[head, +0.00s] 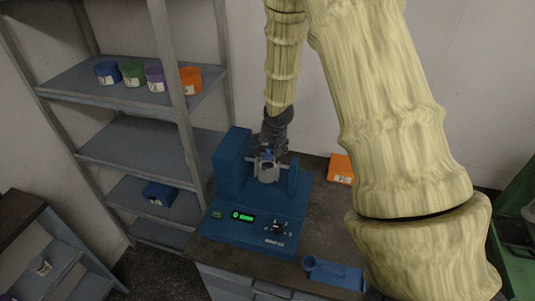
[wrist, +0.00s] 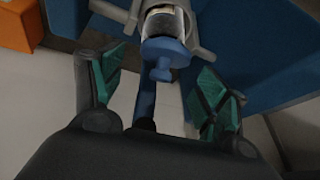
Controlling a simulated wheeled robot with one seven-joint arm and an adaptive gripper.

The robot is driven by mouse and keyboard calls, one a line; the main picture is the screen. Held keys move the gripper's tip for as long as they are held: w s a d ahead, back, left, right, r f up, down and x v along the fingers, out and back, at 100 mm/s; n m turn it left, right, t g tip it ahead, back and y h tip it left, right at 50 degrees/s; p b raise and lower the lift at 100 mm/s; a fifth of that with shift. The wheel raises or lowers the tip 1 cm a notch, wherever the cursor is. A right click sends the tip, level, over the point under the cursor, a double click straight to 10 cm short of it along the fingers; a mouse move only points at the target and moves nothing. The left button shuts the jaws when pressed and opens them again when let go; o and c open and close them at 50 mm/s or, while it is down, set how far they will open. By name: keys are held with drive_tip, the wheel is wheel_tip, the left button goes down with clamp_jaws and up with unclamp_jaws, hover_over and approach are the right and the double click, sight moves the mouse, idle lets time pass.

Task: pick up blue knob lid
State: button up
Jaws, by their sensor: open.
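The blue knob lid (wrist: 164,54) sits at the end of a clear and grey cylinder (wrist: 163,22) that is held in the grey clamp of the blue sieve shaker (head: 236,226). In the wrist view its knob lies between the green-padded fingers of my gripper (wrist: 158,76), with gaps on both sides. My gripper is open and empty. In the head view my gripper (head: 268,147) is directly above the clamp (head: 268,171), and it mostly hides the lid there. The shaker's display glows green.
The shaker stands on a dark bench (head: 320,225). A blue scoop-like part (head: 335,273) lies at the bench front, and an orange box (head: 341,168) stands behind. The shaker's blue uprights flank the clamp closely. Grey shelves (head: 130,140) with coloured containers stand left.

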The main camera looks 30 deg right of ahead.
drive_tip(key=shift+f, duration=0.2)
drive_tip(key=c, duration=0.9)
drive_tip(key=shift+w+r, duration=0.1)
drive_tip(key=shift+r, duration=0.05)
